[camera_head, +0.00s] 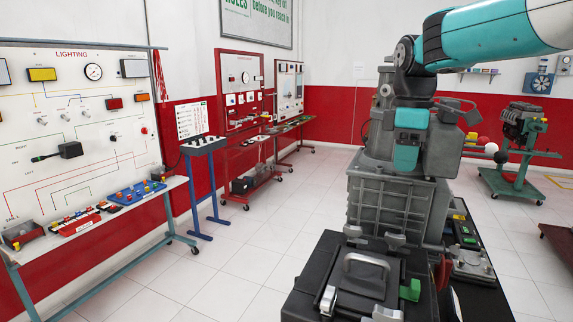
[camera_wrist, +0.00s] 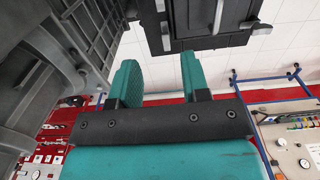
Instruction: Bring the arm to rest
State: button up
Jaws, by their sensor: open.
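My gripper (camera_wrist: 160,78) shows in the wrist view with its two teal fingers spread apart. Nothing is between them; white floor tiles and a strip of red wall show through the gap. In the head view my teal arm (camera_head: 490,35) comes in from the top right and bends down at a dark joint. Its lower teal part (camera_head: 406,152) hangs in front of grey ribbed bodywork. The fingertips cannot be made out in the head view.
A dark case (camera_head: 345,270) with a grey handle stands low in front. Grey ribbed bodywork (camera_wrist: 45,45) is close at left in the wrist view. A lighting panel (camera_head: 75,130) and bench stand left, an engine stand (camera_head: 520,140) right. The middle floor (camera_head: 270,220) is clear.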

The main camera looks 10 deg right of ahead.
jog(key=s+a+f+m+y+b, duration=0.1)
jog(key=s+a+f, duration=0.3)
jog(key=s, duration=0.4)
jog(key=s+a+f+m+y+b, duration=0.1)
jog(key=s+a+f+m, duration=0.1)
jog(key=s+a+f, duration=0.3)
jog(key=s+a+f+m+y+b, duration=0.1)
jog(key=s+a+f, duration=0.4)
jog(key=s, duration=0.8)
jog(key=a+y+b, duration=0.1)
jog(key=a, duration=0.2)
jog(key=shift+a+f, duration=0.2)
